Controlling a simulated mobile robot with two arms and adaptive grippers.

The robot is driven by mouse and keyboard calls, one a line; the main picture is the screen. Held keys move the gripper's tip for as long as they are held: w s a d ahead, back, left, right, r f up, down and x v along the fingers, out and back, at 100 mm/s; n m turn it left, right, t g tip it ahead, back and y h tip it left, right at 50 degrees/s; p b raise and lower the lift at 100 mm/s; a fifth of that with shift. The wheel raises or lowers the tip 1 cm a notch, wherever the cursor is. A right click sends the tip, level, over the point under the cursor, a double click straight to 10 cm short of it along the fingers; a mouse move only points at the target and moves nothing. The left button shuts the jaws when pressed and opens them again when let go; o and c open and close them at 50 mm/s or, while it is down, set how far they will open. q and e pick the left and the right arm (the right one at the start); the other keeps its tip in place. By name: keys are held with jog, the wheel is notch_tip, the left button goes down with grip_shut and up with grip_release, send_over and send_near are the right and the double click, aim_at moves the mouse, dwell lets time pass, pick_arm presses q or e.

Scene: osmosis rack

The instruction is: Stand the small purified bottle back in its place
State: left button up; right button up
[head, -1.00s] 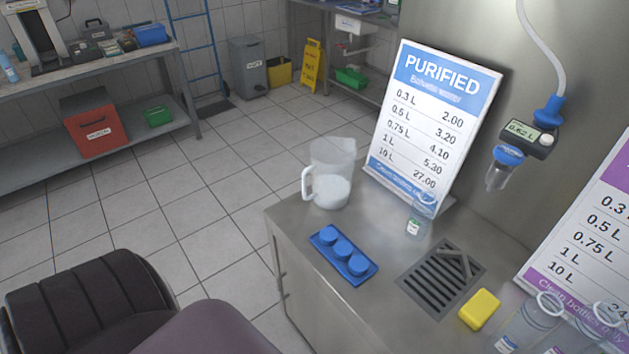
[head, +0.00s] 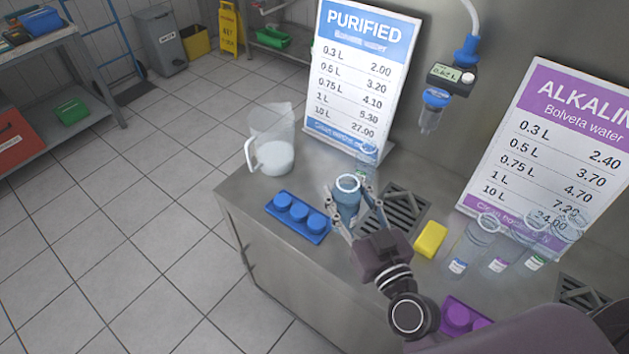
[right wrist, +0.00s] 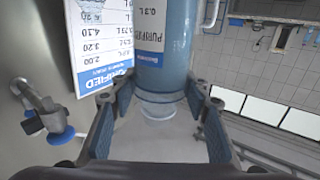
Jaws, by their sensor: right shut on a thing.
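The small purified bottle (head: 346,203) is blue-tinted, with a round ring at its top. My right gripper (head: 350,216) is shut on it and holds it upright between the blue cap tray (head: 296,232) and the drain grate (head: 401,205). I cannot tell whether its base touches the counter. In the right wrist view the bottle (right wrist: 166,70) is between both fingers (right wrist: 160,108), its label reading PURIFIED 0.3 L upside down. Another clear bottle (head: 366,160) stands in front of the PURIFIED sign (head: 357,75). My left gripper is out of view.
A clear jug (head: 273,135) with white contents stands at the counter's left. A yellow sponge (head: 430,240) lies right of the grate. Several clear bottles (head: 470,247) stand before the ALKALINE sign (head: 555,145). A filling nozzle (head: 432,108) hangs above the back.

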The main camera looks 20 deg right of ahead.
jog(key=w+d+r+n+y+p, duration=0.15)
jog(key=w+r, duration=0.25)
jog(key=w, duration=0.7)
jog(key=w+r+m+p, duration=0.1)
jog(key=w+r+p, duration=0.3)
jog(key=w, duration=0.6)
notch_tip(320, 180, down, 19)
jog(key=b, duration=1.1)
jog(key=shift+w, duration=0.25)
jog(key=shift+n, duration=0.25)
jog(key=shift+s+f, duration=0.1)
jog(key=o, duration=1.5)
jog(key=shift+o, duration=0.2)
